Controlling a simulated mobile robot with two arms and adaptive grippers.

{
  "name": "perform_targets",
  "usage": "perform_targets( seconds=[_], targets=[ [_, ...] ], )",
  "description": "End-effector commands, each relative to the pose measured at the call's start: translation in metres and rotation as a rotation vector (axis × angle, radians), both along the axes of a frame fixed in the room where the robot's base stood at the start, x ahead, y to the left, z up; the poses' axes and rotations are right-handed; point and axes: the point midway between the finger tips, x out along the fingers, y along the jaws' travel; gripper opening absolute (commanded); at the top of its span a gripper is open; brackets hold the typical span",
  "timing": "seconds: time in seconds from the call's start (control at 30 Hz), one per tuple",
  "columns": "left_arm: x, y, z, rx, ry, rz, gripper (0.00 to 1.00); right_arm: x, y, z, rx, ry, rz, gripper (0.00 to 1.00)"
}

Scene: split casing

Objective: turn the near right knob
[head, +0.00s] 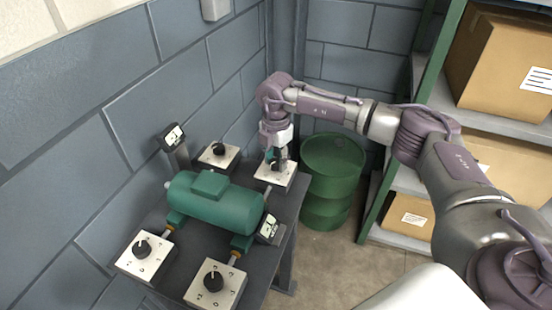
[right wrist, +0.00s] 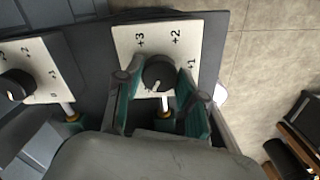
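The green casing (head: 212,202) lies on the dark table, with white dial plates bearing black knobs around it. The near right knob (head: 213,282) is in the front of the head view, with no gripper at it. My right gripper (head: 277,160) is over the far right dial plate (head: 290,175). In the right wrist view its two green-padded fingers (right wrist: 160,95) stand on either side of a black knob (right wrist: 159,73) on a plate marked +1, +2, +3. The fingers look open, with no clear contact on the knob. My left gripper is not in view.
Other knobs are at near left (head: 143,250) and far left (head: 218,149). Small display boxes stand at the back left (head: 173,137) and front right (head: 268,229) of the casing. A green barrel (head: 332,170) and a shelf with cardboard boxes (head: 505,60) stand at the right.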

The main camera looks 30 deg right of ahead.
Motion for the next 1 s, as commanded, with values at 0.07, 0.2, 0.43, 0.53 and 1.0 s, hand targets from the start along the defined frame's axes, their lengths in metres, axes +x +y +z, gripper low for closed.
perform_targets(
  seconds=[0.07, 0.2, 0.43, 0.53, 1.0],
  targets=[
    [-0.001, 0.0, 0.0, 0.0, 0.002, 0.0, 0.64, 0.0, 0.0, 0.0, 0.0, 0.0, 0.0, 0.17],
    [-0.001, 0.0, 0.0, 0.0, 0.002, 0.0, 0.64, 0.0, 0.0, 0.0, 0.0, 0.0, 0.0, 0.04],
    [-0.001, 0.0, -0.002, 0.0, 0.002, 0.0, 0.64, 0.0, 0.0, 0.0, 0.0, 0.0, 0.032, 0.04],
    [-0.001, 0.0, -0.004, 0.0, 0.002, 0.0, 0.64, 0.0, 0.0, 0.0, -0.001, 0.0, 0.072, 0.04],
    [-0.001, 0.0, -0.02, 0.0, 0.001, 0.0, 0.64, 0.001, -0.001, -0.001, -0.002, -0.002, 0.459, 0.04]
  ],
)
